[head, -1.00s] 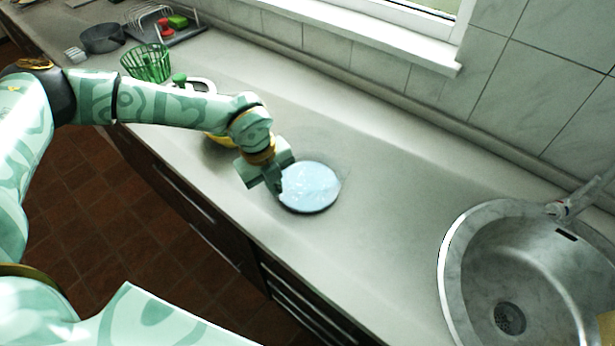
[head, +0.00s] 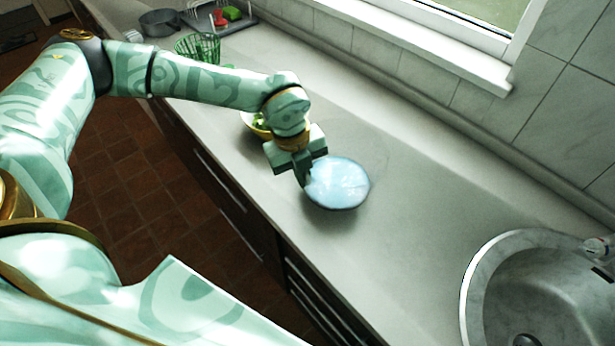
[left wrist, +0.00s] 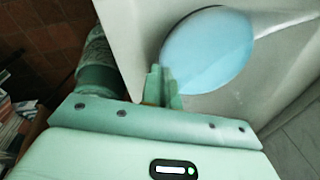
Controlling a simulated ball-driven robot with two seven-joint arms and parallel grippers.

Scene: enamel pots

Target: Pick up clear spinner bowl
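The clear spinner bowl (head: 340,184) looks like a round, pale blue, glassy shape over the grey counter, with a dark rim edge at its front. My left gripper (head: 305,180) is at its left edge, pointing down. In the left wrist view the two fingers (left wrist: 163,78) are close together at the near rim of the pale blue bowl (left wrist: 210,50). They look shut on that rim, though the contact is partly hidden. Whether the bowl is clear of the counter is hard to tell. My right gripper is not in view.
A yellow bowl (head: 256,124) with green contents stands behind my left wrist. A green basket (head: 198,47), a grey pot (head: 160,22) and a rack are farther back. The sink (head: 545,290) is at right. Counter between bowl and sink is clear.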

